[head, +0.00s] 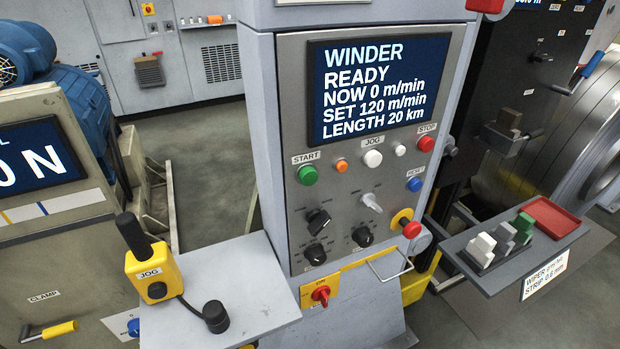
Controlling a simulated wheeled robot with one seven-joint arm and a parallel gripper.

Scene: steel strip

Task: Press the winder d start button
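The winder panel (288,110) stands upright in the middle of the head view. Its dark screen (378,90) reads WINDER, READY, NOW 0 m/min, SET 120 m/min, LENGTH 20 km. The green button (308,175) under the START label sits at the left of the upper button row. Nothing covers it. To its right are an orange button (341,166), a white JOG button (373,158), a small white button (400,150) and a red STOP button (426,144). No letter D shows on this panel. My gripper is not in the picture.
A grey shelf (245,283) with a yellow JOG pendant (152,272) juts out at lower left. A tray shelf (480,281) with small blocks and a red tray (553,217) juts out at right. A wire handle (391,272) sticks out below the panel.

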